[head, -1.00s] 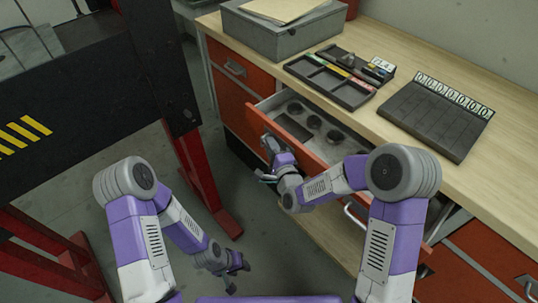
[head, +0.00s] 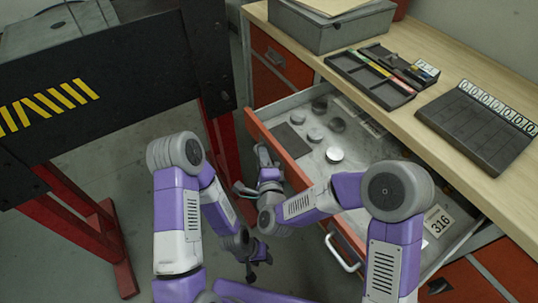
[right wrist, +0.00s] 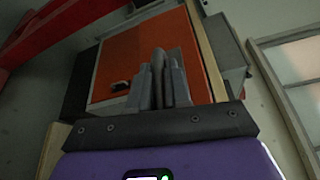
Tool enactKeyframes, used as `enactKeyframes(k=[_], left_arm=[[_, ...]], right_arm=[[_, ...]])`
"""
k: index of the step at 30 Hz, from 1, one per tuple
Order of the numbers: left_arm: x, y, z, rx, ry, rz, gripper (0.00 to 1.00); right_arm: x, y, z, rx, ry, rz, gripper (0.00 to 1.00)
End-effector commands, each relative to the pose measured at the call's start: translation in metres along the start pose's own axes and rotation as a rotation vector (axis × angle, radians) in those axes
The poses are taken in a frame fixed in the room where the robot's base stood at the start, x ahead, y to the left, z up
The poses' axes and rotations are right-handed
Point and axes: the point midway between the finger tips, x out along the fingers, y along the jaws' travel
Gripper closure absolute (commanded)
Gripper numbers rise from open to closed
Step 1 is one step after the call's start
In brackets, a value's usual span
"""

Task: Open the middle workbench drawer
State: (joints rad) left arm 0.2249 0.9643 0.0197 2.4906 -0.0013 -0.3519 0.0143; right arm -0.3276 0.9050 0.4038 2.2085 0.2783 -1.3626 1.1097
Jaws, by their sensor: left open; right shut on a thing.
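The workbench drawer (head: 366,165) is pulled well out, with its orange front (head: 292,155) facing me. Metal discs, a dark pad and a card marked 316 lie inside. My right gripper (head: 265,163) is at the left part of the drawer front, shut on what seems to be its handle, which is mostly hidden by the fingers. In the right wrist view the fingers (right wrist: 160,82) are close together before an orange panel (right wrist: 130,62). My left gripper (head: 258,264) is open and empty, low over the floor, apart from the drawer.
A silver bar handle (head: 342,252) shows at the right of the orange front. The wooden worktop (head: 412,122) carries a grey box (head: 330,24), an organizer tray (head: 370,78) and a dark numbered board (head: 475,130). A black and red frame (head: 100,95) stands close on the left.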

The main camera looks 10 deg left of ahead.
Motion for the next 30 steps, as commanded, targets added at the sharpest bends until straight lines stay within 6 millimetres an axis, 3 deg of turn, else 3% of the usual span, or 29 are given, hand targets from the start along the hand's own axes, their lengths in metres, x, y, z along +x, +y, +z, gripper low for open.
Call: enactKeyframes(k=[7,8,12,22,30], left_arm=[[0.000,0.000,0.000,0.000,0.000,0.000,0.57],[0.000,0.000,0.000,0.000,0.000,0.000,0.57],[0.000,0.000,0.000,0.000,0.000,0.000,0.57],[-0.001,0.000,0.000,0.000,0.000,0.000,0.57],[-0.007,0.003,0.000,0.000,0.000,0.000,0.57]], right_arm=[[-0.001,0.001,0.001,0.000,-0.005,0.003,1.00],[-0.001,0.001,0.001,0.000,-0.005,0.003,0.81],[0.000,0.001,0.001,0.000,-0.004,0.002,0.62],[-0.004,0.000,0.000,0.000,-0.003,0.002,0.62],[-0.043,0.000,0.001,-0.001,-0.004,0.004,0.62]])
